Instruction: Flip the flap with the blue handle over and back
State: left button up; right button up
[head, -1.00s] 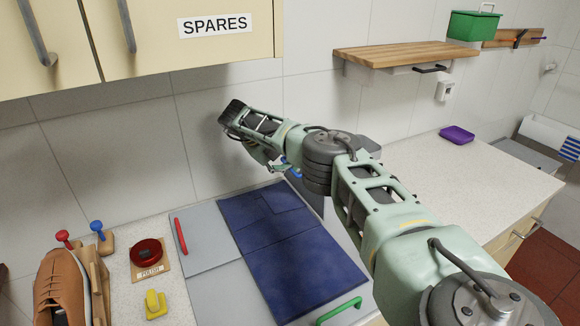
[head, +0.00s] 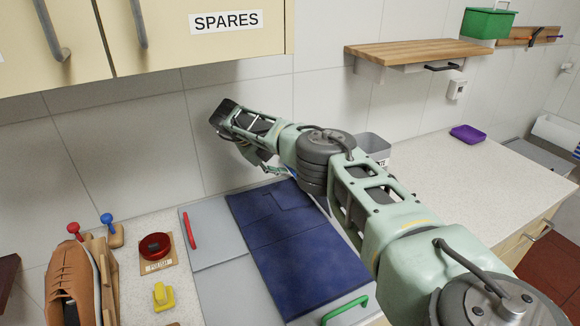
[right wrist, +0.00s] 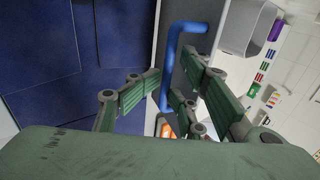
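The blue handle (right wrist: 172,62) is a bent bar on a grey strip beside the dark blue panelled surface (right wrist: 50,60) in the right wrist view. In the head view my right arm hides nearly all of it. My right gripper (right wrist: 171,72) has its fingers on either side of the bar, with small gaps seeming to show. It looks open; firm contact cannot be made out. In the head view the dark blue surface (head: 290,255) lies flat on grey boards, one with a red handle (head: 190,230), one with a green handle (head: 345,309). My left gripper is out of view.
A grey bin (head: 374,146) stands behind my right arm. A cupboard marked SPARES (head: 200,50) hangs above. At left are a brown shoe (head: 72,275), a red polish tin (head: 155,246) and a yellow knob (head: 163,296). The right counter (head: 450,180) is mostly clear.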

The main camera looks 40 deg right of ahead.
jog(key=a, duration=0.1)
jog(key=w+a, duration=0.1)
jog(key=a, duration=0.2)
jog(key=shift+w+a+f+b, duration=0.25)
jog(key=shift+f+b, duration=0.05)
jog(key=shift+b, duration=0.05)
jog(key=shift+s+d, duration=0.1)
jog(key=shift+d, duration=0.05)
jog(key=shift+r, duration=0.15)
jog(key=v, duration=1.2)
